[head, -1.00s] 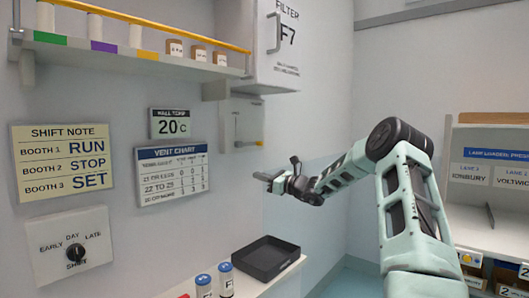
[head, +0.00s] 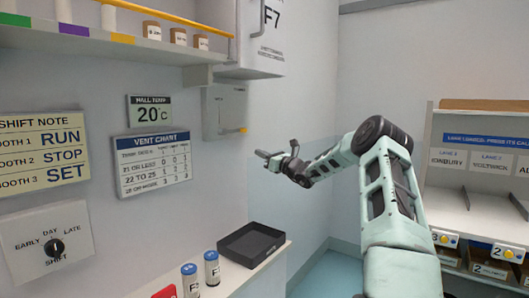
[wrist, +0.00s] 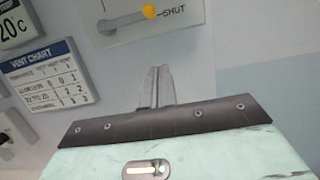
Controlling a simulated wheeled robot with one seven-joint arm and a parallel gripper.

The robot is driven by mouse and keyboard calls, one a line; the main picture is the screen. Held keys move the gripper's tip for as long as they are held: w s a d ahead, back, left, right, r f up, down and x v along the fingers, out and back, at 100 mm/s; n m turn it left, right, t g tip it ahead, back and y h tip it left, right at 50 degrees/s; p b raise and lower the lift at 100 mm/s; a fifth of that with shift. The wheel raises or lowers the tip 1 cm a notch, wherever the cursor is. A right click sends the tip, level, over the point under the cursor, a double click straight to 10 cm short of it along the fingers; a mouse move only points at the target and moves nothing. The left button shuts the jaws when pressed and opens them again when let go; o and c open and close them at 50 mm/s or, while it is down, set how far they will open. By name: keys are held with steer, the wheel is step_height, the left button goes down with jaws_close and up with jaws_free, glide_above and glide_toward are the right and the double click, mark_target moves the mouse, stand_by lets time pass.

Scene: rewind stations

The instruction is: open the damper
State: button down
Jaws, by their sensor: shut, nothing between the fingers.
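The damper (head: 214,112) is a pale grey plate on the wall under the filter cabinet. It has a grey lever (wrist: 125,21) with a yellow knob (wrist: 150,11), which also shows at the lower right of the plate in the head view (head: 242,130). In the wrist view the knob sits beside the word SHUT; the top of the plate is cut off there. My gripper (head: 259,154) is shut and empty, just below and right of the knob in the head view. In the wrist view its fingertips (wrist: 155,70) point up toward the plate, apart from the knob.
The filter cabinet (head: 258,45) and a shelf (head: 120,50) jut out above. A vent chart (head: 153,160) and a wall display reading 20 C (head: 150,112) hang left of the damper. A black tray (head: 252,246) stands on a ledge below. The wall right of the damper is clear.

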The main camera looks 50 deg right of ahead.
steer(key=w+r+p, duration=0.4)
steer(key=w+r, duration=0.1)
steer(key=w, duration=0.1)
steer(key=shift+a+r, duration=0.25)
steer(key=shift+d+r+n+y+b, duration=0.15)
steer(key=shift+r+n+y+b, duration=0.3)
steer(key=shift+n+b, duration=0.3)
steer(key=a+r+n+g+y+b, duration=0.1)
steer(key=a+r+n+g+b, duration=0.1)
steer(key=n, duration=0.8)
steer(key=a+r+n+g+y+b, duration=0.2)
steer(key=a+r+n+b, duration=0.2)
steer(key=r+n, duration=0.5)
steer(key=shift+s+a+n+b, duration=0.25)
steer(key=shift+a+n+b, duration=0.15)
steer(key=shift+b, duration=0.75)
steer(key=shift+r+y, duration=0.1)
steer(key=shift+y, duration=0.15)
steer(key=shift+d, duration=0.15)
